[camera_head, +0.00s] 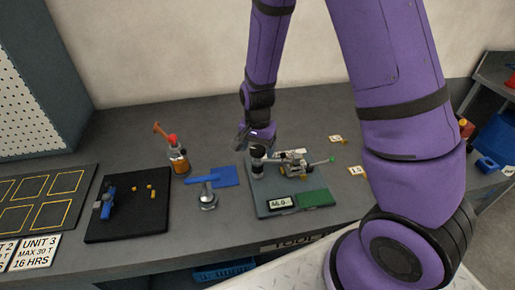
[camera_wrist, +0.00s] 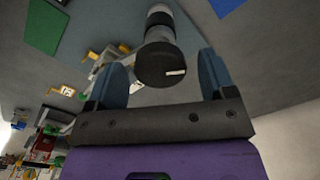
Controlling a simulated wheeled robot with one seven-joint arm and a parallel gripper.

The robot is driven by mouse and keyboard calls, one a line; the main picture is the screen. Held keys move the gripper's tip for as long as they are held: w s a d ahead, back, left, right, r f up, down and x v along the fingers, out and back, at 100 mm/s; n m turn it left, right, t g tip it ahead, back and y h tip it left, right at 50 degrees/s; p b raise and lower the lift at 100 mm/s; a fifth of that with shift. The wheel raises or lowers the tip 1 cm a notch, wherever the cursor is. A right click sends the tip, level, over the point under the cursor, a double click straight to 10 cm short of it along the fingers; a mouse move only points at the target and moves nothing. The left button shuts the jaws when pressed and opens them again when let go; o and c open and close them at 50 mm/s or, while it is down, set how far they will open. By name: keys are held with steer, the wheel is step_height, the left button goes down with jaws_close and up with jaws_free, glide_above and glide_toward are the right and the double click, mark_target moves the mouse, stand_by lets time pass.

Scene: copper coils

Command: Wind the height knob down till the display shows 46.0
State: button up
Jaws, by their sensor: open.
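The height knob (camera_wrist: 162,66) is a black cylinder with a white mark on its face, on a pale and dark stem. In the head view the knob (camera_head: 258,151) stands at the top left of a grey-green base plate (camera_head: 262,188). The display (camera_head: 281,202) at the plate's front looks like 46 with a small last digit that is hard to read. My gripper (camera_wrist: 163,52) is open, with one blue finger on each side of the knob and visible gaps. In the head view my gripper (camera_head: 255,136) is just above and behind the knob.
A green panel (camera_head: 316,198) lies beside the display, and a green-tipped lever (camera_head: 322,162) sticks out right. Yellow-marked tags (camera_head: 357,170) lie to the right.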

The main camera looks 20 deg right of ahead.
steer(key=shift+r, duration=3.25)
steer(key=shift+r, duration=0.15)
steer(key=s+d+r+n+t+y, duration=0.15)
steer(key=s+r, duration=0.25)
steer(key=r, duration=0.5)
steer(key=s+d+r+n+t+h, duration=0.1)
steer(key=s+d+r+n, duration=0.2)
steer(key=r, duration=0.6)
steer(key=s+d+r+n+t, duration=0.1)
steer(key=s+r+n, duration=0.1)
steer(key=s+r, duration=0.2)
steer(key=s+d+r+n+t, duration=0.1)
steer(key=s+r, duration=0.3)
steer(key=s, duration=0.7)
steer(key=shift+d+r+n+t, duration=0.25)
steer(key=shift+n+t, duration=0.1)
steer(key=shift+n, duration=0.4)
